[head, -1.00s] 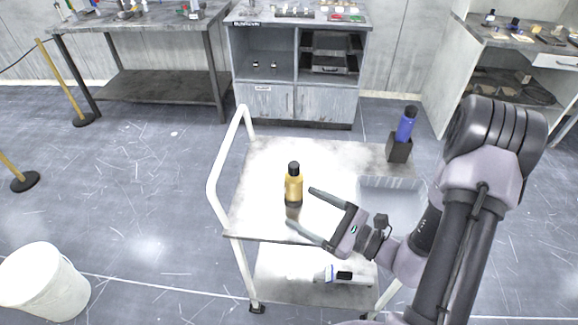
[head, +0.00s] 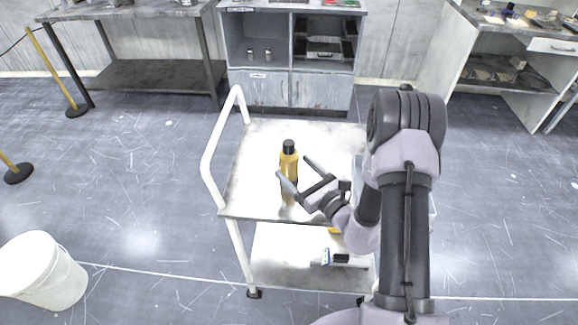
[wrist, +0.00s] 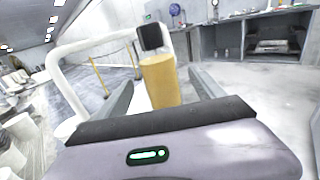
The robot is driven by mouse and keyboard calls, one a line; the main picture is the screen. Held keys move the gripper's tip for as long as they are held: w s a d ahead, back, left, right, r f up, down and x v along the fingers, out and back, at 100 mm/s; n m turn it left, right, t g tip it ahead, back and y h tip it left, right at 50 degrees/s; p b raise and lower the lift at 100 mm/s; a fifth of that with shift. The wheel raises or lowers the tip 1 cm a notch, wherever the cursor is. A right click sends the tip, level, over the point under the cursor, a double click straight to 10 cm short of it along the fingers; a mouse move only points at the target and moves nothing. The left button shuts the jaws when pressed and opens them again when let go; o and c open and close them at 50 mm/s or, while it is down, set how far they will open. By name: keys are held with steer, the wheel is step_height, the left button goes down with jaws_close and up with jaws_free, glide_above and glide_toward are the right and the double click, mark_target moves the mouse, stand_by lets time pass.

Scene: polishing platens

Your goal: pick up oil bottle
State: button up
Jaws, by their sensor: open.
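The oil bottle (head: 289,162) is yellow-amber with a black cap and stands upright on the top shelf of the white cart (head: 262,140). My gripper (head: 297,172) is open, its fingers pointing at the bottle from the right and front. In the wrist view, the bottle (wrist: 158,80) shows ahead, between the two finger lines, with its cap at the top. The open gripper (wrist: 160,88) has one finger on each side of it in that view. I cannot tell whether either finger touches the bottle. The bottle's lower part is hidden in the wrist view by the gripper body.
The cart's white handle rail (head: 212,150) rises on its left. A white device (head: 345,259) lies on the lower shelf. A white bucket (head: 42,270) stands on the floor at left. A grey cabinet (head: 290,88) and a workbench (head: 140,72) stand behind. My arm covers the cart's right side.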

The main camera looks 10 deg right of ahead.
mark_target(295, 168)
steer(key=x, duration=0.4)
steer(key=shift+b, duration=0.3)
steer(key=shift+r, duration=0.1)
jaws_close()
